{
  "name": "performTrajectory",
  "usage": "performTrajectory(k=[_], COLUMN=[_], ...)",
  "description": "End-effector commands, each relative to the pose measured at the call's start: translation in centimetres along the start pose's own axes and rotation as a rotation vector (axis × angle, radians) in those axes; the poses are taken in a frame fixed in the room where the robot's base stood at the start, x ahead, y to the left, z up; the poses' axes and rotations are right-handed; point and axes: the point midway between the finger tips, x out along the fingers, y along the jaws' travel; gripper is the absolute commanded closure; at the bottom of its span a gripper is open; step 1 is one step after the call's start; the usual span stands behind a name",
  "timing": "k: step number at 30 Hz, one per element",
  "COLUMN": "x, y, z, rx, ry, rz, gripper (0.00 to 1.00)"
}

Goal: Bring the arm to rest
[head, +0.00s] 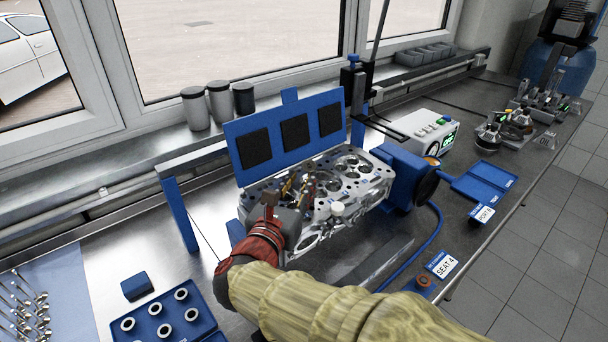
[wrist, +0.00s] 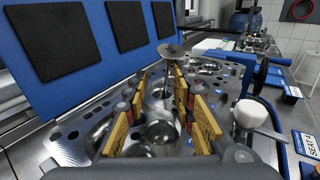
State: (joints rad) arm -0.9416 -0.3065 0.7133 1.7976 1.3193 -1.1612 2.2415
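My arm reaches in from the bottom of the head view. My gripper (head: 296,186) is low over the left part of the metal cylinder head (head: 352,186). In the wrist view my gripper (wrist: 160,88) has its yellow finger pads well apart, with nothing held between them. Beyond the fingertips a metal disc on a stem, like a valve (wrist: 170,51), stands up at the cylinder head (wrist: 215,85). I cannot tell whether the fingers touch the cylinder head.
A blue panel with black pads (head: 260,124) stands behind the cylinder head. A white knob (head: 337,208) is right of my gripper. A blue tray of rings (head: 202,326) and several valves (head: 22,312) lie at left.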

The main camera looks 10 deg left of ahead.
Motion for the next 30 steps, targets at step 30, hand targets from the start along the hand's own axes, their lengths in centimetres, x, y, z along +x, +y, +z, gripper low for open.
performTrajectory(k=[30], x=[-4.2], y=[-0.1], z=[6.2], rx=[-0.380], ry=[-0.044], rz=[0.226], gripper=[0.74])
